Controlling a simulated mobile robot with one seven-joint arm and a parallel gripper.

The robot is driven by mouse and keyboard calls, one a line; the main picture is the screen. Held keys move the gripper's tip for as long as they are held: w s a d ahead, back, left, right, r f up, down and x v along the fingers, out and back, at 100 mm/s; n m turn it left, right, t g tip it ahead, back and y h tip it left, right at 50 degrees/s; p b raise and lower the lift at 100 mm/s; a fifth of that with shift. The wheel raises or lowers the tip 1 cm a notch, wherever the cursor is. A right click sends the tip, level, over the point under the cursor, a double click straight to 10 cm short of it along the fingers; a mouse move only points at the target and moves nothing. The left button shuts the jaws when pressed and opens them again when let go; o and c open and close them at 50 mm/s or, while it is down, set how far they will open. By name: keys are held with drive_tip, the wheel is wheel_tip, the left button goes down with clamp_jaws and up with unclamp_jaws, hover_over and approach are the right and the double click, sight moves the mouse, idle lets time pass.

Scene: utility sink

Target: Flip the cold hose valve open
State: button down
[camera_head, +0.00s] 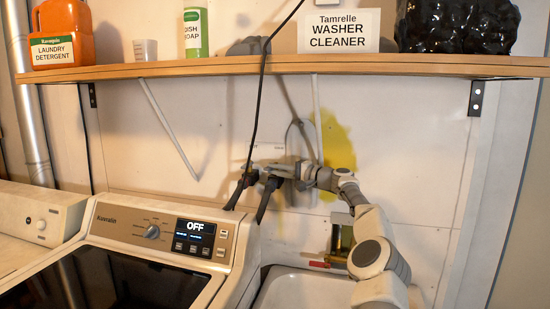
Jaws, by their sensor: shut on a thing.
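A pale wall plate (268,149) behind the washer carries the hose connections. Two black hoses run down from it, a left one (240,188) and a right one (266,200). My gripper (267,171) reaches in from the right, level with the hose tops, its fingers pointing left. It is shut on a small part at the hose connections, which appears to be the cold hose valve. The gripper hides most of that valve, so its lever angle cannot be told.
The washer (150,235) reads OFF and stands below left. A sink (300,291) lies below my arm, with a red-handled item (320,265) near its back edge. A wooden shelf (200,67) with bottles and a sign runs above. A black cord (261,100) hangs down beside the hoses.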

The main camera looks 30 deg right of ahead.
drive_tip(key=shift+n+y+p, duration=0.3)
drive_tip(key=shift+y+p, duration=0.1)
drive_tip(key=shift+p, duration=0.65)
drive_tip(key=c, duration=0.9)
unclamp_jaws()
drive_tip(key=shift+d, duration=0.1)
drive_tip(key=b+v, duration=0.1)
drive_tip(key=v, duration=0.7)
drive_tip(key=b+v, duration=0.2)
drive_tip(key=v, duration=0.7)
drive_tip(key=shift+s+d+r, duration=0.1)
drive_tip(key=shift+s+r, duration=0.05)
drive_tip(key=shift+r, duration=0.05)
